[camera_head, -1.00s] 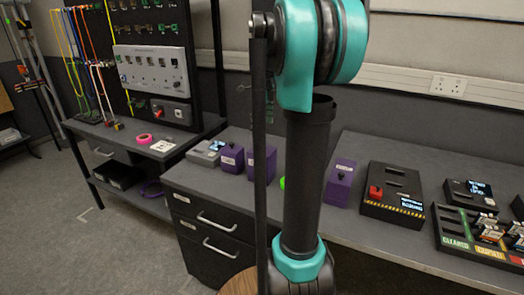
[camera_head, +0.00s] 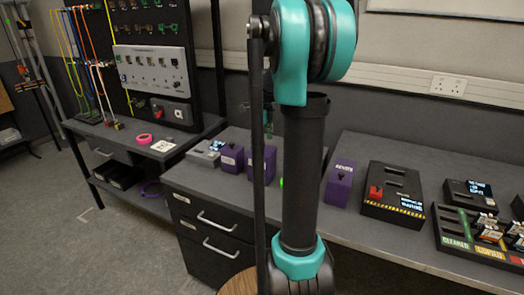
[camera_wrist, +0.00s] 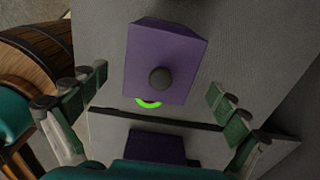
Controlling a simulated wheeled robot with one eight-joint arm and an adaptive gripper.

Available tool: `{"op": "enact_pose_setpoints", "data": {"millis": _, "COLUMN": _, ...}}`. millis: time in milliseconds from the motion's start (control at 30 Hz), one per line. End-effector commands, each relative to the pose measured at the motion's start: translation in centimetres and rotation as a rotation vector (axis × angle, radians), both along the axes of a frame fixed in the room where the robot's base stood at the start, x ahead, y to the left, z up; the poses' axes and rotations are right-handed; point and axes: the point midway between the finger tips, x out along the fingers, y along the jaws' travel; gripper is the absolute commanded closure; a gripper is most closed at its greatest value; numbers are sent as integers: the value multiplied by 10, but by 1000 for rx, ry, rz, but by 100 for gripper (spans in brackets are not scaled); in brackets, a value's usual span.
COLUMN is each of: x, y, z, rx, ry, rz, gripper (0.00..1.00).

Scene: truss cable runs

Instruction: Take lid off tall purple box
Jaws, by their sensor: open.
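A purple box (camera_wrist: 165,52) with a dark round knob (camera_wrist: 161,79) on its lid is seen from above in the wrist view. My gripper (camera_wrist: 157,88) is open, with one finger on each side of this box and no visible contact. In the head view, a tall purple box (camera_head: 269,164) stands on the bench, partly behind my arm. A shorter purple box (camera_head: 231,158) is to its left, and another purple box (camera_head: 338,183) is to the right of my arm. My gripper is mostly hidden by my arm there.
A bright green ring (camera_wrist: 148,104) lies beside the box. Another dark purple block (camera_wrist: 158,147) shows lower in the wrist view. A black unit with a red part (camera_head: 393,194) and a sorting tray (camera_head: 480,236) occupy the right of the bench.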

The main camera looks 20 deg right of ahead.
Motion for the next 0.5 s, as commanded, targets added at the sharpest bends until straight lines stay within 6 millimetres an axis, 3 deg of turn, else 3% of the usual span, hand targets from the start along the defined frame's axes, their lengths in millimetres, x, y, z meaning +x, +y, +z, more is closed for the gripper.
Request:
{"op": "enact_pose_setpoints", "data": {"millis": 67, "x": 0, "y": 0, "z": 0, "rx": 0, "ry": 0, "rz": 0, "gripper": 15}}
{"op": "enact_pose_setpoints", "data": {"millis": 500, "x": 0, "y": 0, "z": 0, "rx": 0, "ry": 0, "rz": 0, "gripper": 70}}
